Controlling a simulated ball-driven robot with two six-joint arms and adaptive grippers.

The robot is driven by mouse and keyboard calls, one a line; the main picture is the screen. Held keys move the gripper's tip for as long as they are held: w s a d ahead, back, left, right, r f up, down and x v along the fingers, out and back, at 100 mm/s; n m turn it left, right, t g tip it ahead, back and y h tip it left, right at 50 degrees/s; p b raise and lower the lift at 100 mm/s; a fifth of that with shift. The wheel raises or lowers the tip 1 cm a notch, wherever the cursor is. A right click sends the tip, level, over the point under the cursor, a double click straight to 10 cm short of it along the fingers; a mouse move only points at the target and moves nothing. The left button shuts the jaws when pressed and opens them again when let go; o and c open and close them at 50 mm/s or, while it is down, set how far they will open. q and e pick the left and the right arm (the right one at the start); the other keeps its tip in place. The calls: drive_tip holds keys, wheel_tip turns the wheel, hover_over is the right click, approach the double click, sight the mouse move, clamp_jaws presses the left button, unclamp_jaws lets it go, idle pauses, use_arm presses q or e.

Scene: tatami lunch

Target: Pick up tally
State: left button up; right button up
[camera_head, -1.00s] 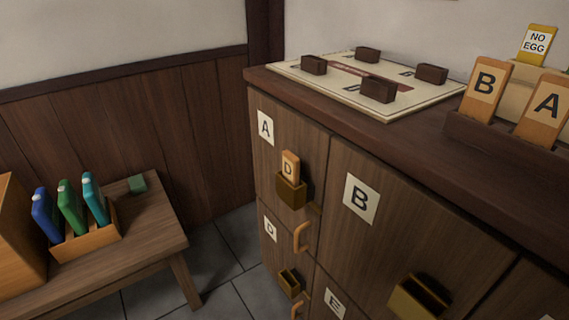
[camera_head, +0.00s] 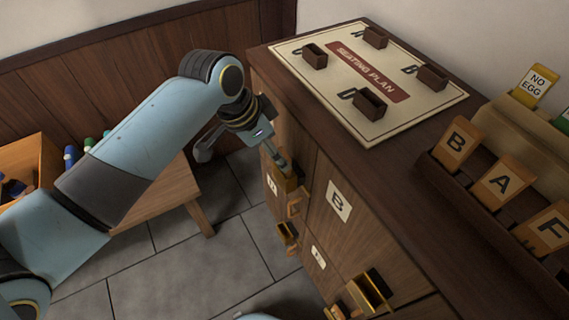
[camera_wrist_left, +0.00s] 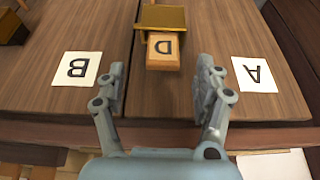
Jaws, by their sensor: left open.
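A wooden tally marked D (camera_wrist_left: 164,52) sits in the brass holder (camera_wrist_left: 163,17) on the cabinet door with label A (camera_wrist_left: 253,74). Other tallies, B (camera_head: 456,142), A (camera_head: 502,181) and F (camera_head: 549,230), stand in a dark rack. My right gripper is not in view.
The seating plan board (camera_head: 330,100) with dark blocks lies on the cabinet top (camera_head: 400,200). A NO EGG card (camera_head: 536,84) stands at the right. Another brass holder (camera_head: 372,290) juts from door B. A wooden bench (camera_head: 165,195) stands left; tiled floor lies between.

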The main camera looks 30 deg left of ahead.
sight(287, 175)
use_arm(q)
drive_tip(key=x, duration=0.6)
drive_tip(key=shift+w+a+f, duration=0.1)
drive_tip(key=shift+w, duration=0.15)
drive_tip(key=c, duration=1.2)
